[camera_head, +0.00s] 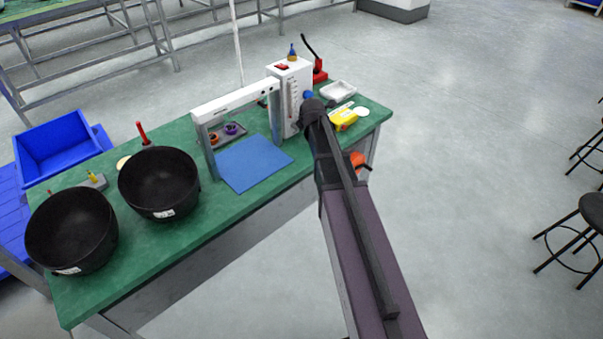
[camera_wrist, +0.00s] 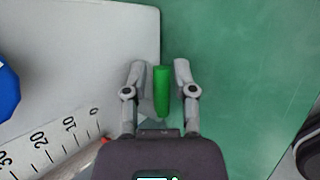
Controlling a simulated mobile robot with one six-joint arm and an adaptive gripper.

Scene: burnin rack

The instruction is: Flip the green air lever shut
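The green lever (camera_wrist: 161,92) shows in the middle of the wrist view, beside the edge of a white unit (camera_wrist: 80,60) with a printed number scale. My gripper (camera_wrist: 158,68) is open, with one finger on each side of the lever and a narrow gap visible on both sides. In the head view the white unit (camera_head: 292,92) stands on the green bench. There my arm reaches up beside the unit, and the lever and fingertips cannot be made out.
A blue knob (camera_head: 308,95) is on the unit, and a white frame (camera_head: 232,101) over a blue mat (camera_head: 252,163) stands left of it. Two black bowls (camera_head: 158,184) sit further left. A yellow item (camera_head: 345,119) and a white tray (camera_head: 338,91) lie to the right.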

